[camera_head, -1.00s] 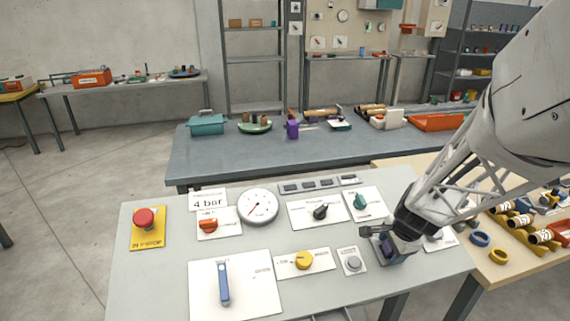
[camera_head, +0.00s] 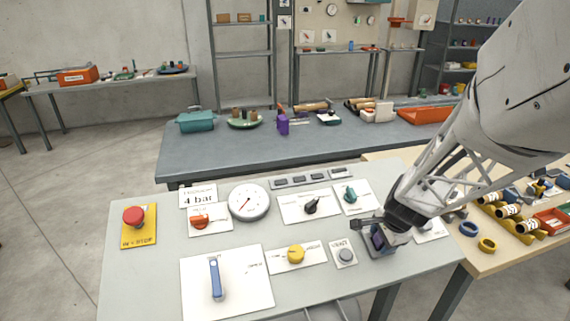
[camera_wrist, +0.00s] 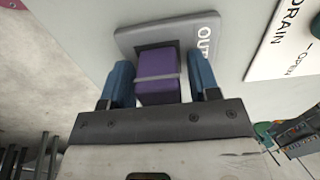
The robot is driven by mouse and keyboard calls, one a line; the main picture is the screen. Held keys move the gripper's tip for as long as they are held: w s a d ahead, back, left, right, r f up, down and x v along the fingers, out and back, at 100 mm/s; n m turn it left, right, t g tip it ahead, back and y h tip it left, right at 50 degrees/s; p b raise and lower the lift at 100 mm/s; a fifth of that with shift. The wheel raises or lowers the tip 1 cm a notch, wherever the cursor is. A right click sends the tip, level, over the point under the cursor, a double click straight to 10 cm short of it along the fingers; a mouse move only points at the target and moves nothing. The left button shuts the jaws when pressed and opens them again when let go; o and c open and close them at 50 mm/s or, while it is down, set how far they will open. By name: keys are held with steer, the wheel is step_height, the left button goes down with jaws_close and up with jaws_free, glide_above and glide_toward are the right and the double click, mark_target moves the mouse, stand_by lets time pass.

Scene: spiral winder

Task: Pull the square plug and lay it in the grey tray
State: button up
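The purple plug (camera_wrist: 158,82) sits in a grey socket plate (camera_wrist: 128,40) marked OUT in the wrist view. In the head view the plug (camera_head: 378,238) shows small at the right end of the panel, partly covered by my gripper. My gripper (camera_wrist: 160,85) has one blue finger on each side of the plug, with what look like narrow gaps. A grey curved piece (camera_head: 343,311) shows below the panel's front edge; I cannot tell whether it is the grey tray.
The panel (camera_head: 150,285) carries a red stop button (camera_head: 134,217), a gauge (camera_head: 249,202), a blue lever (camera_head: 216,278) and several knobs. A wooden table (camera_head: 470,265) with rings and rolls stands to the right. A grey bench (camera_head: 230,160) stands behind.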

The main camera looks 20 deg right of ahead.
jaws_close()
steer(key=shift+s+r, duration=0.15)
steer(key=shift+r, duration=0.3)
steer(key=shift+s+r, duration=0.25)
steer(key=shift+r, duration=0.45)
steer(key=shift+s+r, duration=0.2)
steer(key=shift+r, duration=0.45)
steer(key=shift+s+r, duration=0.2)
steer(key=shift+r, duration=0.45)
steer(key=shift+s+r, duration=0.15)
steer(key=shift+r, duration=0.25)
